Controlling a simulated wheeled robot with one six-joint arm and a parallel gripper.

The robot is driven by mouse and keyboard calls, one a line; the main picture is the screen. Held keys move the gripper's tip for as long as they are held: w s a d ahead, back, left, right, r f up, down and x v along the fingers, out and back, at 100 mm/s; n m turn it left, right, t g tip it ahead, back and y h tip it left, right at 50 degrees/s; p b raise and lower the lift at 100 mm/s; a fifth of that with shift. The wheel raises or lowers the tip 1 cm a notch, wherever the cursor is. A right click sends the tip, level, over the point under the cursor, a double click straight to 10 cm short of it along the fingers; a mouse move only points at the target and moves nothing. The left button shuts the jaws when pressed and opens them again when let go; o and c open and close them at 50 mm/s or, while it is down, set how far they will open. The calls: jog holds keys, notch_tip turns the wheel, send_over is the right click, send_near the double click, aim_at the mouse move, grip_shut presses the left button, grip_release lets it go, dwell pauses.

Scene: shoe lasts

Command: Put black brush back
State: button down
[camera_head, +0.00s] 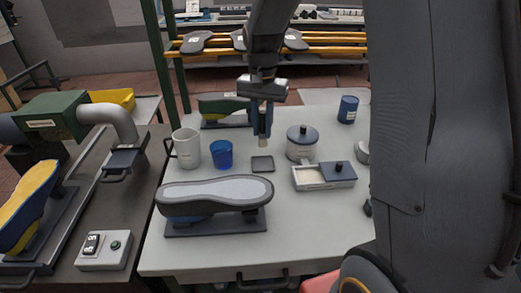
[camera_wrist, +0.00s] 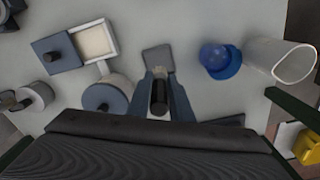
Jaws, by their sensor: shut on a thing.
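My gripper (camera_head: 263,128) points down above the worktable and is shut on the black brush (camera_wrist: 158,98). The brush's dark handle stands between the two fingers in the wrist view, and its pale tip (camera_head: 263,142) shows below them in the head view. Much of the handle is hidden by the fingers in the head view. A small dark square tray (camera_head: 262,164) lies on the table just below the brush; it also shows in the wrist view (camera_wrist: 158,57). A blue cup (camera_head: 221,155) stands left of the brush, also in the wrist view (camera_wrist: 220,60).
A white mug (camera_head: 187,148) stands left of the blue cup. A shoe last (camera_head: 213,192) lies sole up in front. A lidded jar (camera_head: 302,144), a part-open white box (camera_head: 318,182) and a blue can (camera_head: 347,110) stand to the right. Another last (camera_head: 224,108) is behind.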

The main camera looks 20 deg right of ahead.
aim_at(263, 113)
jog(key=shift+f+p, duration=0.8)
jog(key=shift+f, duration=2.95)
jog(key=shift+f, duration=0.15)
jog(key=c, duration=1.6)
grip_release()
notch_tip(263, 113, up, 12)
jog(key=b, duration=0.3)
jog(key=shift+r, duration=0.2)
